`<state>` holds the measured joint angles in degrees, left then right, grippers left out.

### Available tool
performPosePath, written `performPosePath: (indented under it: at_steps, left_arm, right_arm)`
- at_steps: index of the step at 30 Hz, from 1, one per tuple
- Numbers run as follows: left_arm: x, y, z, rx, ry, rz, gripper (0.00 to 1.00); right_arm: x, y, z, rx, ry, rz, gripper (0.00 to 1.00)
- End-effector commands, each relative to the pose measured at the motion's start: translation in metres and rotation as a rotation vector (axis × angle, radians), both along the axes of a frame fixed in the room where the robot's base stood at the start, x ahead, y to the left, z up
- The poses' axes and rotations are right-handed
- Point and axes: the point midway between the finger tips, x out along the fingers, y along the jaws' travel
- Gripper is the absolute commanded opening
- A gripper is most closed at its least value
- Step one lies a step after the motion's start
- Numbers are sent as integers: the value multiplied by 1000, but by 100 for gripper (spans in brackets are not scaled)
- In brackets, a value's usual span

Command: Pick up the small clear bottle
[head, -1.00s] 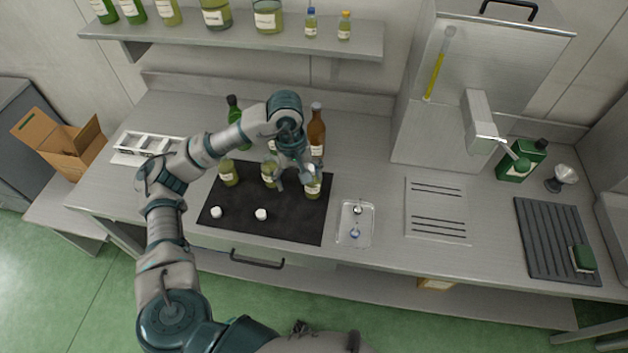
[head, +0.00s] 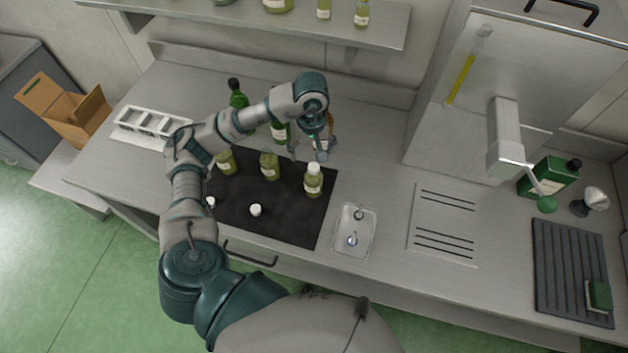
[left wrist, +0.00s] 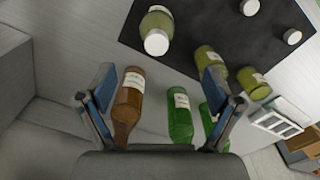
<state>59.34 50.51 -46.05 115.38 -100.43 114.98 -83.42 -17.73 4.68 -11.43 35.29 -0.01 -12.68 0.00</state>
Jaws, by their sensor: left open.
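Three small clear bottles with yellow-green contents stand upright on a black mat (head: 285,222). The right one (head: 313,187) has a white cap; the middle one (head: 269,170) and left one (head: 226,164) look uncapped. In the left wrist view, the capped bottle (left wrist: 157,28) is at the top, the others (left wrist: 209,58) (left wrist: 254,83) to the right. Which one is meant is unclear. My left gripper (head: 310,153) is open and empty, behind and above the capped bottle, near a brown bottle (left wrist: 130,97). The left wrist view shows its spread fingers (left wrist: 160,82). My right gripper is out of view.
Green bottles (head: 237,95) (head: 280,131) stand behind the mat, close to my arm. Two loose white caps (head: 256,210) (head: 210,202) lie on it. A white rack (head: 150,122) is at left, a small clear tray (head: 355,230) at right. The shelf (head: 385,30) overhangs the back.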

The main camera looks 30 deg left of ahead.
Motion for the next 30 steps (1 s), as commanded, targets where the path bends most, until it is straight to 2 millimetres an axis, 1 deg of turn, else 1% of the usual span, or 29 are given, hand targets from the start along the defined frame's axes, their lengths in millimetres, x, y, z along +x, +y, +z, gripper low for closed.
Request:
performPosePath:
  at_steps: [1,6,9,13,18,21,24,30]
  left_arm:
    - [-1,-1,-14,-2,7,1,91]
    - [1,0,-44,0,4,2,91]
    - [1,0,-53,0,1,1,91]
    - [0,-1,-61,0,3,0,91]
    - [-1,-4,-87,-1,6,1,91]
    - [0,-4,-101,-1,2,1,91]
    - [0,-4,-108,-1,2,1,91]
    - [0,-4,-110,0,0,1,91]
  right_arm:
    - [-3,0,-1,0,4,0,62]
    - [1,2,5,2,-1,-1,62]
    - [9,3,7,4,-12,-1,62]
    - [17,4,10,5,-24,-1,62]
    - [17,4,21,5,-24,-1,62]
    - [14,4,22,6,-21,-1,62]
    - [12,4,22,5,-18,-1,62]
    - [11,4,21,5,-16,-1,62]
